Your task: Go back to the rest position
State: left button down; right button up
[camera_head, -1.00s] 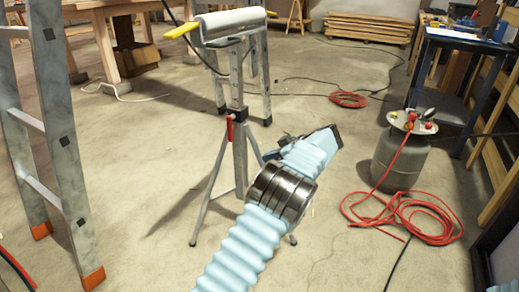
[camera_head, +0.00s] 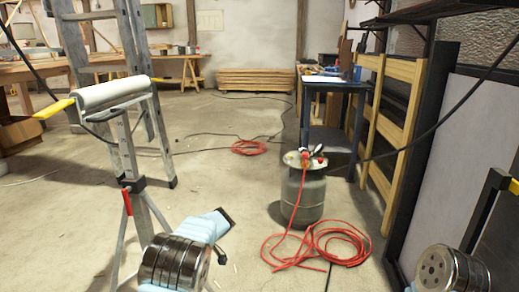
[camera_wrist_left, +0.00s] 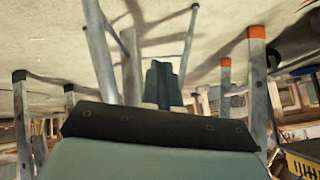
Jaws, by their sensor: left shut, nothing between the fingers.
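My left arm comes up from the bottom of the head view, with a pale blue sleeve and a dark metal joint. The dark end at my left gripper (camera_head: 228,217) is just right of the roller stand (camera_head: 112,92) in the picture; its fingers cannot be made out there. In the left wrist view the fingers of my left gripper (camera_wrist_left: 162,82) are together, with nothing between them. A metal joint of my right arm shows at the bottom right of the head view; my right gripper is out of view.
A grey gas canister (camera_head: 303,195) stands ahead, with a coiled red hose (camera_head: 335,243) on the floor. A dark blue table (camera_head: 332,85) is behind it. A wooden frame (camera_head: 400,105) lines the right. A ladder (camera_head: 135,60) stands behind the roller stand.

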pick_arm(q)
jog(key=s+d+f+m+g+h, duration=0.1)
jog(key=s+f+m+h, duration=0.1)
jog(key=s+f, duration=0.35)
jog(key=s+d+f+m+h, duration=0.1)
jog(key=s+f+m+h, duration=0.1)
jog(key=f, duration=0.7)
jog(key=s+d+f+m+h, duration=0.2)
jog(key=s+d+f+h, duration=0.15)
jog(key=s, duration=0.35)
jog(key=s+d+f+m+h, duration=0.25)
jog(key=s+d+f, duration=0.25)
jog(key=s, duration=0.3)
jog(key=s+d+r+m+t+h, duration=0.15)
jog(key=s+d, duration=0.25)
jog(key=s, duration=0.5)
notch_tip(320, 180, up, 16)
jog(key=s+d+m+p, duration=0.1)
jog(key=s+p, duration=0.1)
jog(key=p, duration=1.4)
jog(key=shift+h, duration=0.35)
jog(key=shift+d, duration=0.1)
jog(key=shift+d, duration=0.15)
